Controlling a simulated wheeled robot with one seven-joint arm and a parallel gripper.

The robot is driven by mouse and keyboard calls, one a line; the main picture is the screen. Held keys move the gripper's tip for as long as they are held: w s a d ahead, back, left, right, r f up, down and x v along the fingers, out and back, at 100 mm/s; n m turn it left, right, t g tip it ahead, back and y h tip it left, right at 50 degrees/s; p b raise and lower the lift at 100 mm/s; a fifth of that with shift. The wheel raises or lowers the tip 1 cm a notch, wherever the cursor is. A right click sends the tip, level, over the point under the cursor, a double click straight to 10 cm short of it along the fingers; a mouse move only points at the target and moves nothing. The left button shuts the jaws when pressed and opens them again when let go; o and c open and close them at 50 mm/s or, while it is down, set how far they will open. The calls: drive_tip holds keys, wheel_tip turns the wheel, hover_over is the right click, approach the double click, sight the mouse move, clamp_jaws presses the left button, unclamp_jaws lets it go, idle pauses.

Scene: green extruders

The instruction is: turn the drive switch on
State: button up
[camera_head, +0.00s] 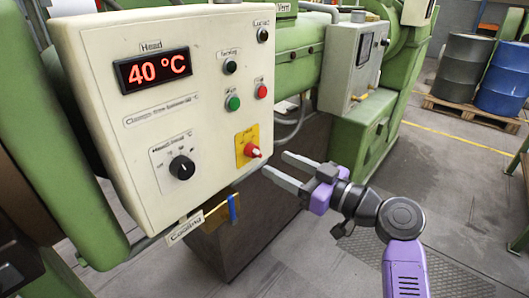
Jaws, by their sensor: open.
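A cream control panel (85,60) fills the left of the view. Low on its right side is a red rotary switch (252,151) on a yellow plate (240,140); its handle is tilted, and the plate's lettering is too small to read. I cannot tell from the labels which control is the drive switch. My gripper (276,163) is open and empty, just right of and slightly below the red switch. Its two fingers point left toward the panel and appear apart from the switch.
The panel also has a red "40 °C" display (157,70), a black dial (182,167), a green button (233,103), a red button (262,91) and black buttons. A "Cooling" tag (185,229) hangs below. A grey box (345,75) stands behind; open floor lies right.

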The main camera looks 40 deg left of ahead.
sight(260, 155)
drive_tip(key=a, duration=0.5)
drive_tip(key=a+p, duration=0.1)
drive_tip(key=a, duration=0.1)
drive_tip(key=shift+w+a, duration=0.2)
drive_tip(key=shift+w, duration=0.05)
clamp_jaws()
